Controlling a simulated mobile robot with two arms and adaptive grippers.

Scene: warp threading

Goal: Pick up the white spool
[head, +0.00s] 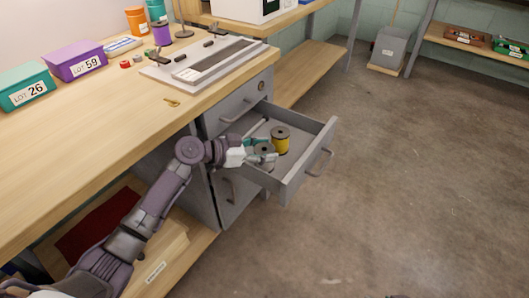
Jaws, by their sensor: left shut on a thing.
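The white spool (264,149) is in the open drawer (318,143), seen mostly as its dull grey-brown top disc. My left gripper (262,155) reaches into the drawer from the left and is shut on this spool. The fingers hide much of the spool's body, and I cannot tell whether it touches the drawer floor. A yellow spool (281,143) stands upright in the drawer just to the right of and behind the gripper. My right gripper is not in view.
The drawer walls surround the gripper closely. On the workbench (110,135) above lie a brass-coloured small item (172,101), a grey loom-like device (208,64), a purple spool (161,34) and purple (75,61) and teal (25,88) bins. The floor at right is clear.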

